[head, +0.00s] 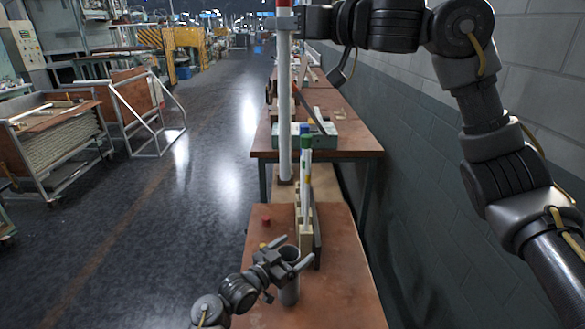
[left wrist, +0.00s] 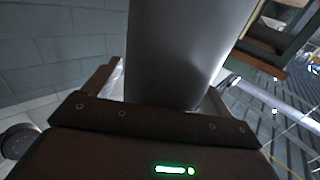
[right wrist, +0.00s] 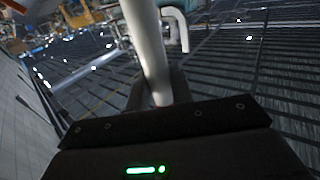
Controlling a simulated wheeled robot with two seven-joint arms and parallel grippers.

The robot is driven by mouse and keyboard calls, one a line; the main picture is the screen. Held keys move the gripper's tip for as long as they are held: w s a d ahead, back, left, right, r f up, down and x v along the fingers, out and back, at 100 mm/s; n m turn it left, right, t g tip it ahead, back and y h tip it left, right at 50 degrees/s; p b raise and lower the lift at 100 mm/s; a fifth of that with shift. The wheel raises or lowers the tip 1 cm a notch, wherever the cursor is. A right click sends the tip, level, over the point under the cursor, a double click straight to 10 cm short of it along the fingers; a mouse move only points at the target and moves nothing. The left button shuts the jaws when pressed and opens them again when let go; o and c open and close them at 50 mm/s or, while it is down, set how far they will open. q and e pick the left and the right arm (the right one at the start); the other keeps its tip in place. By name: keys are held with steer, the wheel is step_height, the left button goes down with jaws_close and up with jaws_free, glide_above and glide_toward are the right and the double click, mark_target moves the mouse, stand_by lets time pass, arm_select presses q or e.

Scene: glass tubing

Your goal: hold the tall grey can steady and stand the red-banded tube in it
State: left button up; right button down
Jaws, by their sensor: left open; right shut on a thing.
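The tall grey can (head: 290,290) stands upright on the near wooden table. My left gripper (head: 291,254) is open, with its fingers on either side of the can near its top. The can (left wrist: 185,50) fills the middle of the left wrist view, between the fingers; I cannot tell whether they touch it. My right gripper (head: 287,20) is shut on the long white red-banded tube (head: 284,90) near its red band, high up. The tube hangs about upright, its lower end beyond the can in the head view. It also shows in the right wrist view (right wrist: 148,45).
A pale rack (head: 305,238) just behind the can holds upright tubes, one with a green band (head: 305,141) and one with a blue band. A small red piece (head: 266,221) lies left of the rack. Another table (head: 345,140) stands beyond; a wall runs along the right.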

arm_select(q)
steer(key=c, duration=1.1)
arm_select(e)
glide_above(290, 128)
steer(key=w, duration=0.5)
step_height(290, 128, down, 13)
steer(key=s+f+n+g+y, duration=0.1)
steer(key=f+n+g, duration=0.1)
steer(key=s+f+n+g+y, duration=0.1)
steer(key=f+g, duration=0.1)
steer(key=g, duration=0.1)
steer(key=s+f+n+g+y, duration=0.1)
steer(key=f+n+g, duration=0.1)
steer(key=f, duration=0.1)
steer(key=shift+s+a+n+g, duration=0.1)
steer(key=shift+s+n+g, duration=0.2)
steer(key=shift+s+r+g, duration=0.15)
steer(key=shift+s+g, duration=0.35)
steer(key=shift+s, duration=0.05)
